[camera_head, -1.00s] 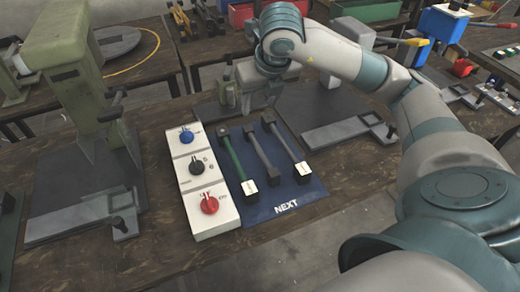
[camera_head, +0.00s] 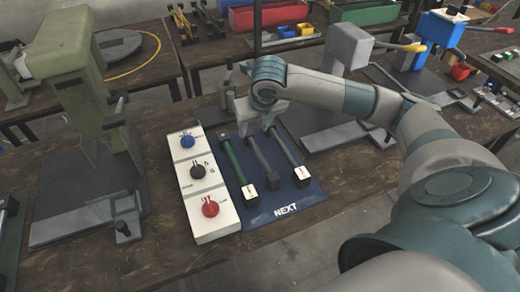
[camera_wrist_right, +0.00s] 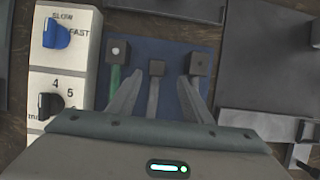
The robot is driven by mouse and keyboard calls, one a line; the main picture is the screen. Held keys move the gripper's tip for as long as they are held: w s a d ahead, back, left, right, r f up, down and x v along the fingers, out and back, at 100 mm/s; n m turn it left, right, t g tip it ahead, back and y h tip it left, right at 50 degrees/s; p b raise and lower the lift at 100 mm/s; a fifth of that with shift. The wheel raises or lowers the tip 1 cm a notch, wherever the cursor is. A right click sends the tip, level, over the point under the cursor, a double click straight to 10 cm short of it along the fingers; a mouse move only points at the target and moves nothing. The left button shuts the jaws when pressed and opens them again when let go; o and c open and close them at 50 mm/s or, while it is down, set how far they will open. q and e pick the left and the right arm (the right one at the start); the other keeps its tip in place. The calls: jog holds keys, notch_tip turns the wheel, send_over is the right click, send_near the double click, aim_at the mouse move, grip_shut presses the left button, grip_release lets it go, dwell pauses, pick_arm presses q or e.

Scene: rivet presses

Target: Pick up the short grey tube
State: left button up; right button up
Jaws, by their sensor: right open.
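Three tubes with square end blocks lie side by side on the blue NEXT mat (camera_head: 285,213): a green tube (camera_head: 234,162) on the left, a grey tube (camera_head: 262,158) in the middle and another grey tube (camera_head: 286,148) on the right. In the wrist view the middle grey tube (camera_wrist_right: 153,98) has its far end set back from the others and looks the shorter grey one. My right gripper (camera_head: 256,125) is over the far part of the mat. Its open fingers (camera_wrist_right: 158,88) appear on either side of the middle tube, with nothing held. My left gripper is out of view.
A white control box (camera_head: 204,205) with blue, black and red knobs stands close left of the mat. A green press (camera_head: 75,75) stands further left, and a grey press (camera_head: 347,48) behind to the right. Bare table shows in front.

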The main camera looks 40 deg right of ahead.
aim_at(250, 135)
jog(key=shift+w+a+f+p, duration=0.1)
jog(key=shift+w+f+p, duration=0.1)
jog(key=shift+f+p, duration=0.2)
jog(key=p+x, duration=0.1)
jog(key=x, duration=0.2)
jog(key=shift+w+a, duration=0.1)
jog(key=shift+a, duration=0.1)
jog(key=shift+w+f, duration=0.2)
jog(key=shift+f, duration=0.4)
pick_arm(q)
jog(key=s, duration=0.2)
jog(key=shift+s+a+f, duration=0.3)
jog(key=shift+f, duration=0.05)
pick_arm(e)
grip_shut()
